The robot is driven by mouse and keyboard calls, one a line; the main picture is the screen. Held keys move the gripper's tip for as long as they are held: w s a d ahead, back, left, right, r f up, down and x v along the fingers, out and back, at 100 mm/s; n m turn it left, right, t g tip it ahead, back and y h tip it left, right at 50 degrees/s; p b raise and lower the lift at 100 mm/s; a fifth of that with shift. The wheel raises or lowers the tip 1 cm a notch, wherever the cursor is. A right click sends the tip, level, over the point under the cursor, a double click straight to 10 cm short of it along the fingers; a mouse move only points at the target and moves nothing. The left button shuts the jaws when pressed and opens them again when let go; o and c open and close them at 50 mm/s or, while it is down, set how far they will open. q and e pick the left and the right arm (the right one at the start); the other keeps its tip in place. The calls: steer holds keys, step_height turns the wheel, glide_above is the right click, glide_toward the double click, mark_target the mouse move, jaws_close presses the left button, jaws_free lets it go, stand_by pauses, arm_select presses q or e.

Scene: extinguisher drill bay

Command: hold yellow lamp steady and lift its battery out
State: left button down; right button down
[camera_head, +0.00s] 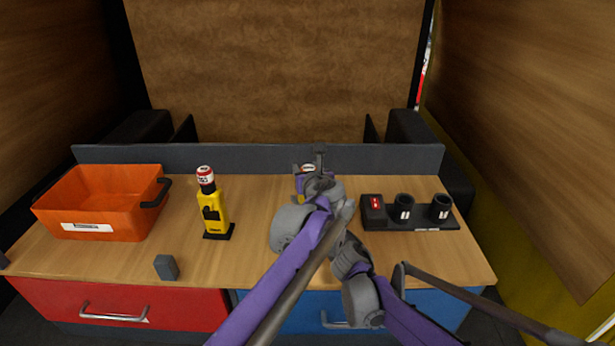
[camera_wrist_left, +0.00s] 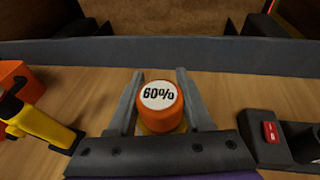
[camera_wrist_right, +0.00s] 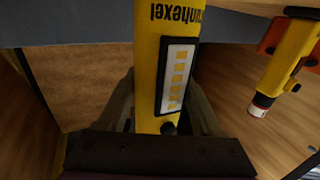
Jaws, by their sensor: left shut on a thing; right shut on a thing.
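A yellow lamp (camera_wrist_right: 145,75) stands upright between the fingers of my right gripper (camera_wrist_right: 165,95), which is shut on its body. A strip of pale-orange bars shows on the lamp's side. In the head view my arms hide most of this lamp, and my right gripper is hidden there.
A second yellow lamp (camera_head: 212,213) with a red-and-white top stands on the left. An orange crate (camera_head: 100,200) is at far left, a small grey block (camera_head: 166,267) near the front edge. A black charger (camera_head: 410,222) with round wells is on the right.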

arm_select(q)
step_height(320, 180, up, 10)
stand_by(0.4)
steer(key=shift+f, duration=0.1)
arm_select(e)
jaws_free()
